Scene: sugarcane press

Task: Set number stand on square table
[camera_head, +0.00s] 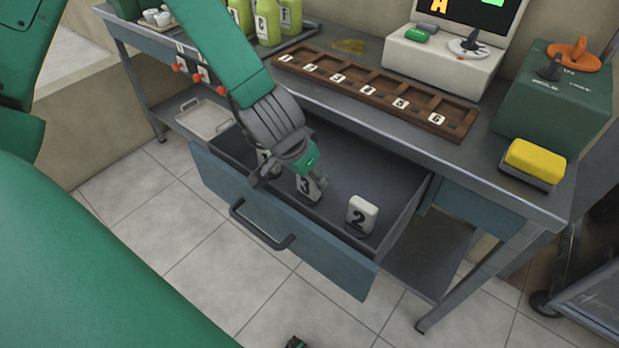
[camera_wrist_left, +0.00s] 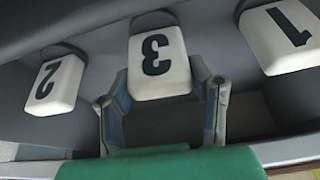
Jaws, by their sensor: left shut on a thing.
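My left gripper (camera_head: 291,182) reaches down into the open drawer (camera_head: 268,232). It is shut on the white number 3 stand (camera_head: 308,188), which also shows between the fingers in the left wrist view (camera_wrist_left: 158,62). The number 2 stand (camera_head: 361,215) stands apart in the drawer, to the right. The number 1 stand (camera_wrist_left: 287,36) shows at the right of the left wrist view and is mostly hidden by the gripper in the head view. Only a small dark tip at the bottom edge of the head view may be my right gripper (camera_head: 295,342). I cannot make out a square table.
A metal workbench (camera_head: 480,160) stands over the drawer. On it are a brown numbered rack (camera_head: 376,95), green bottles (camera_head: 267,22), a white machine with a screen (camera_head: 440,62), a green box (camera_head: 553,105) and a yellow sponge (camera_head: 535,160). The tiled floor before the drawer is clear.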

